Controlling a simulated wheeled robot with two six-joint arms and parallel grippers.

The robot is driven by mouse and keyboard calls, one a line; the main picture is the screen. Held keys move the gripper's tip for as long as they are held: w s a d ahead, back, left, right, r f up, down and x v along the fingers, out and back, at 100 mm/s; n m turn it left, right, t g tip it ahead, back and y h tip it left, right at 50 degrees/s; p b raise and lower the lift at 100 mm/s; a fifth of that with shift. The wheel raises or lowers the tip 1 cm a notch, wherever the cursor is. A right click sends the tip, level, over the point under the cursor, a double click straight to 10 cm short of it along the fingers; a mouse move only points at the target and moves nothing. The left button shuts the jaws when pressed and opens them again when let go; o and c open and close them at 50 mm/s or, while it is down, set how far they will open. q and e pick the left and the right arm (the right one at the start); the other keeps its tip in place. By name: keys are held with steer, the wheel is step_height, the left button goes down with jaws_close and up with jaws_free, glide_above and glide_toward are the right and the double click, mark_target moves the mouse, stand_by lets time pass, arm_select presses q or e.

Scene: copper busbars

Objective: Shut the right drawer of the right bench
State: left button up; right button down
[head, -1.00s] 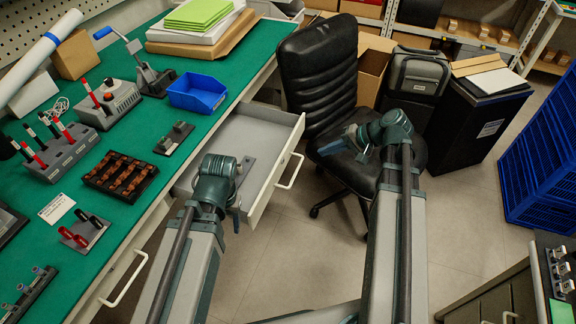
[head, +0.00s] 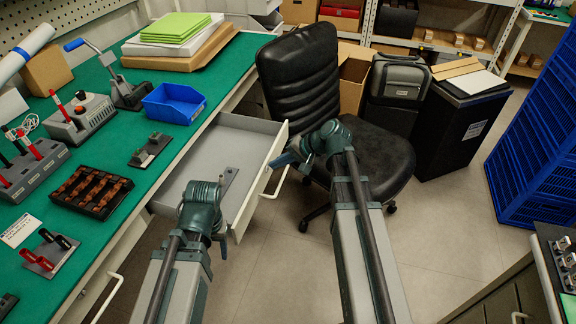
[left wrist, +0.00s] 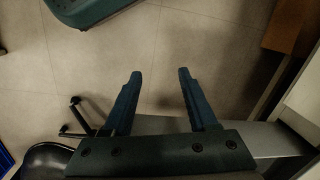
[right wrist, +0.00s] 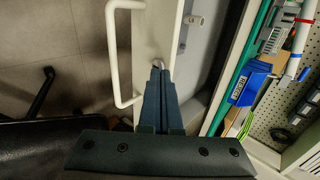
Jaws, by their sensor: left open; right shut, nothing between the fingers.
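The open drawer (head: 237,133) sticks out from the green-topped bench (head: 112,128), its grey inside showing. Its white front (head: 262,182) has a bar handle (head: 275,186), which also shows in the right wrist view (right wrist: 113,52). My right gripper (head: 284,161) is shut and empty at the drawer front, near its far end. In the right wrist view its fingertips (right wrist: 157,68) overlap the front panel beside the handle; I cannot tell if they touch it. My left gripper (head: 222,240) is open and empty near the drawer's near corner; its fingers (left wrist: 158,75) point toward the floor.
A black office chair (head: 312,100) stands close beyond the drawer. A blue bin (head: 174,103) and a black tray of copper parts (head: 92,190) sit on the bench. Blue crates (head: 535,150) and another bench (head: 550,270) are at the right.

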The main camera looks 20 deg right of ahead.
steer(key=shift+w+a, duration=0.15)
steer(key=shift+a, duration=0.1)
steer(key=w+a, duration=0.4)
steer(key=a, duration=0.2)
steer(key=w+a, duration=0.5)
steer(key=a, duration=0.2)
steer(key=w+a, duration=0.4)
steer(key=a, duration=0.3)
steer(key=shift+w+a, duration=0.15)
steer(key=shift+w, duration=0.2)
steer(key=shift+s, duration=0.15)
arm_select(q)
step_height(320, 180, up, 6)
steer(key=d+p, duration=0.1)
steer(key=p, duration=0.5)
steer(key=shift+d, duration=0.35)
steer(key=shift+r+p, duration=0.4)
arm_select(e)
steer(key=s+d+f+v, duration=0.1)
steer(key=f+v, duration=0.1)
steer(key=v, duration=1.1)
steer(key=shift+d, duration=0.3)
